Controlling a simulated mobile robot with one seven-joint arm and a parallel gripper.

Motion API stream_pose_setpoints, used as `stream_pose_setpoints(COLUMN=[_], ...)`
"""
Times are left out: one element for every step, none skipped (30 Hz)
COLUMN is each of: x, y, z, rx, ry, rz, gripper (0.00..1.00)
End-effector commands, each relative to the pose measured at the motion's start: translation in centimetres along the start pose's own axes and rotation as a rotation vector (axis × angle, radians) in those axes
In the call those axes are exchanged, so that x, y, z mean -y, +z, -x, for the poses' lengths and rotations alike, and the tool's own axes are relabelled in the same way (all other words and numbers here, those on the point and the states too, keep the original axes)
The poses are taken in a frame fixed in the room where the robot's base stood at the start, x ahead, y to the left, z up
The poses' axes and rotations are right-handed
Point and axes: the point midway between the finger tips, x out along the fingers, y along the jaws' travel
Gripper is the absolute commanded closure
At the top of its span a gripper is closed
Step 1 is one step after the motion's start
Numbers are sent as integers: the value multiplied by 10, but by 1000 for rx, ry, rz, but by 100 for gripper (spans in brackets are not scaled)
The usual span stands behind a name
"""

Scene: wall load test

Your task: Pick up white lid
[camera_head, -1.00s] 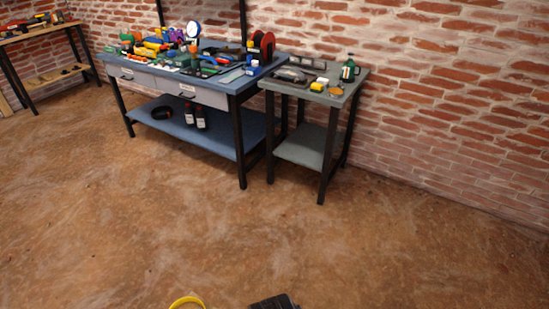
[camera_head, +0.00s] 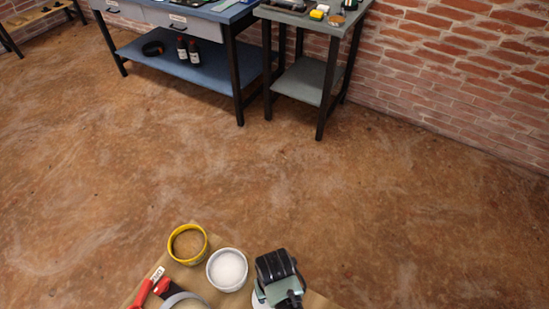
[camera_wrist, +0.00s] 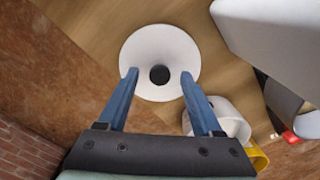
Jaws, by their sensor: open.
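The white lid (camera_wrist: 160,40) is a round disc with a dark knob (camera_wrist: 160,74) at its middle, lying on a wooden surface (camera_wrist: 85,15) in the wrist view. My gripper (camera_wrist: 158,75) is open above it. Its two blue fingers frame the knob, one to each side, with their tips over the lid. I cannot tell how high the tips are above the lid. In the head view my gripper's body (camera_head: 277,268) hides most of the lid, and only a white sliver (camera_head: 258,301) shows beside it.
A white tub (camera_head: 227,270) and a yellow-rimmed tub (camera_head: 188,244) stand left of my gripper. A red-handled tool (camera_head: 141,293) and a grey ring-shaped thing (camera_head: 183,300) lie further left. A large pale object (camera_wrist: 275,30) fills the wrist view's upper right. Workbenches stand at the wall.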

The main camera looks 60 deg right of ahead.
Motion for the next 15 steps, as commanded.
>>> stream_pose_setpoints(x=[0, 0, 0, 0, 0, 0, 0, 0, 0, 0, 0, 0, 0, 0, 0], y=[0, 0, 0, 0, 0, 0, 0, 0, 0, 0, 0, 0, 0, 0, 0], z=[-4, -5, -5, -5, -5, -5, -5, -5, -4, -4, -4, -4, -4, -4, -4], rx=[0, -1, -1, -1, -1, -1, -1, -1, -1, -1, -1, -1, -1, -1, -1], ry=[0, 0, 0, 0, 0, 0, 0, 0, 0, 0, 0, 0, 0, 0, 0], rz=[0, 0, 0, 0, 0, 0, 0, 0, 0, 0, 0, 0, 0, 0, 0], gripper=[33, 33, 33, 33, 33, 33, 33, 33, 37, 42, 48, 55, 60, 66, 73])
